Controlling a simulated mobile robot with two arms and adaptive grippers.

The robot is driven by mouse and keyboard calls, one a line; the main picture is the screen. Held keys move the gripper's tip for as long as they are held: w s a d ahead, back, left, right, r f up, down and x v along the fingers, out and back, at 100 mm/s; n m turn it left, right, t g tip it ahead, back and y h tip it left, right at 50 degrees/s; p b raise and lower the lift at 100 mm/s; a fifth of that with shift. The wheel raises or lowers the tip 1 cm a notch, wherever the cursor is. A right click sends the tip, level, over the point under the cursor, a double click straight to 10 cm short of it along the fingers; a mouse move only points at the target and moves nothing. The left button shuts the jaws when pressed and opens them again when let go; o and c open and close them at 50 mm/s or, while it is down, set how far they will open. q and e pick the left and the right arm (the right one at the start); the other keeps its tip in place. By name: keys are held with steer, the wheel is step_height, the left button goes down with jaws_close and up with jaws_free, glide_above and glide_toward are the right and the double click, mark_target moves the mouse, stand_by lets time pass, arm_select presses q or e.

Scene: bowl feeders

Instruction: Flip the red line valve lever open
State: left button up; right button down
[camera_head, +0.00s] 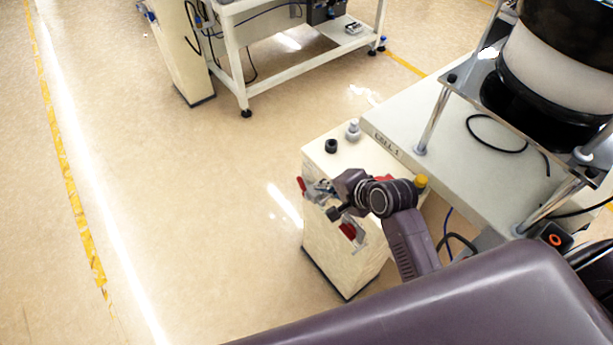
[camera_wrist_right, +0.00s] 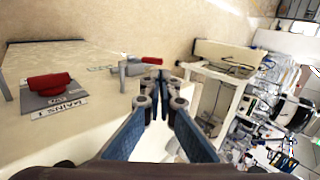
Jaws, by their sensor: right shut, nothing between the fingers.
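The red valve lever (camera_head: 301,184) shows at the left edge of the cream cabinet (camera_head: 340,262), just beyond my right gripper. In the right wrist view the lever's red end (camera_wrist_right: 152,60) sticks out from a grey metal valve body (camera_wrist_right: 131,68) on the cabinet face. My right gripper (camera_head: 325,199) is shut and empty. Its fingertips (camera_wrist_right: 163,82) appear just below the red end in the wrist view; I cannot tell whether they touch it. The gripper partly hides the valve in the head view. My left gripper is not in view.
A red switch knob (camera_wrist_right: 50,83) on a plate marked MAINS 1 sits on the same cabinet face. A table marked CELL 1 (camera_head: 398,125) with a bowl feeder (camera_head: 548,80) stands at the right. A white-framed table (camera_head: 238,65) stands further back. The floor left of the cabinet is clear.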

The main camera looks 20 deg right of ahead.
mark_target(303, 185)
steer(key=shift+s+d+f+m+g+h, duration=0.1)
steer(key=shift+s+d+m+g+h, duration=0.15)
steer(key=shift+d, duration=0.3)
steer(key=shift+s+d+f+m+g+h, duration=0.1)
steer(key=shift+s+d+g, duration=0.05)
steer(key=shift+s+d, duration=0.3)
steer(key=shift+w, duration=0.15)
steer(key=x, duration=1.4)
steer(key=shift+w+a+r, duration=0.2)
steer(key=shift+r, duration=0.05)
steer(key=shift+w+a+r+p, duration=0.1)
steer(key=shift+w+r+p, duration=0.1)
steer(key=shift+p, duration=0.3)
steer(key=shift+f+g, duration=0.1)
steer(key=shift+g, duration=0.2)
